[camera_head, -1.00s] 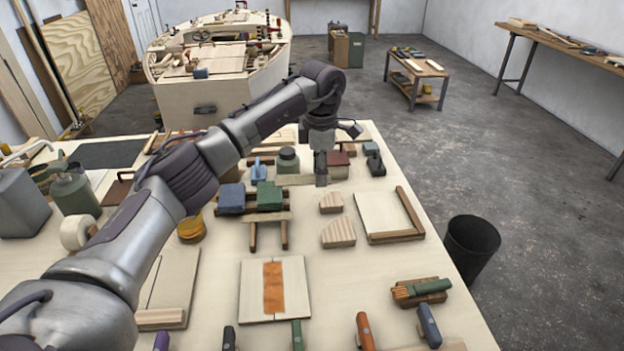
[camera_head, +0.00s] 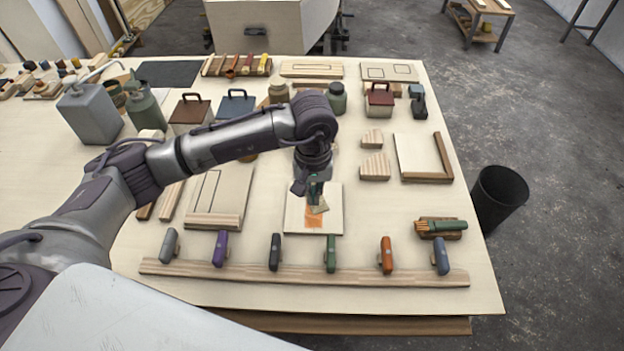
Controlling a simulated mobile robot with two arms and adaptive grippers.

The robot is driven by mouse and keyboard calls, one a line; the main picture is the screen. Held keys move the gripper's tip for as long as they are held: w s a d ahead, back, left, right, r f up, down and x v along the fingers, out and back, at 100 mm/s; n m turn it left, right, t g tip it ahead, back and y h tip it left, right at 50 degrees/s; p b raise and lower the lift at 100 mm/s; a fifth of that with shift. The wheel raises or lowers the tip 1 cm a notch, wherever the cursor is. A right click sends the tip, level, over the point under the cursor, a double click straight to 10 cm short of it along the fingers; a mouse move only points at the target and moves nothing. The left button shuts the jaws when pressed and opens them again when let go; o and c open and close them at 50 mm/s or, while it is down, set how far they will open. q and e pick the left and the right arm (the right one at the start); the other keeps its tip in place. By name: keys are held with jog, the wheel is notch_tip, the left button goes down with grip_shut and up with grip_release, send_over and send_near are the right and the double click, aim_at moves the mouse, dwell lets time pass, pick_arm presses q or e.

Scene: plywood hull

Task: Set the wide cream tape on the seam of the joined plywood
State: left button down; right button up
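The joined plywood (camera_head: 332,222) lies flat near the middle of the table, with an orange band (camera_head: 313,222) along its seam. My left gripper (camera_head: 316,200) is right over the plywood, above the upper part of the band. A dark green piece and a small tan, flat piece (camera_head: 321,208) show at its fingertips. I cannot tell whether the fingers are shut on them. A cream rounded thing (camera_head: 151,134), perhaps a tape roll, shows behind my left forearm, partly hidden. I cannot make out a tape strip on the seam. My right gripper is not in view.
A wooden rail (camera_head: 200,270) with several coloured-handled tools runs along the front. A brush on a block (camera_head: 441,228) lies at the right, near a framed panel (camera_head: 416,157). Cans and lidded boxes stand behind my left arm. A black bin (camera_head: 500,195) stands beyond the right edge.

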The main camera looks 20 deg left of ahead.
pick_arm(q)
jog(key=b, duration=0.2)
send_over(314, 222)
jog(key=shift+w+a+f, duration=0.1)
jog(key=shift+w+f, duration=0.1)
jog(key=shift+f, duration=1.05)
jog(key=shift+w+a+f, duration=0.1)
jog(key=shift+w+f, duration=0.05)
jog(key=shift+f, duration=1.05)
jog(key=shift+f+b, duration=1.3)
jog(key=shift+s+d+r, duration=0.1)
jog(key=shift+s+d, duration=0.2)
jog(key=shift+s, duration=0.3)
jog(key=shift+s+d+f, duration=0.1)
jog(key=shift+s+d, duration=0.25)
jog(key=shift+s, duration=0.3)
jog(key=shift+s+d+r, duration=0.1)
jog(key=shift+s+d, duration=0.2)
jog(key=shift+s, duration=0.3)
jog(key=c, duration=1.4)
grip_release()
notch_tip(314, 222, up, 12)
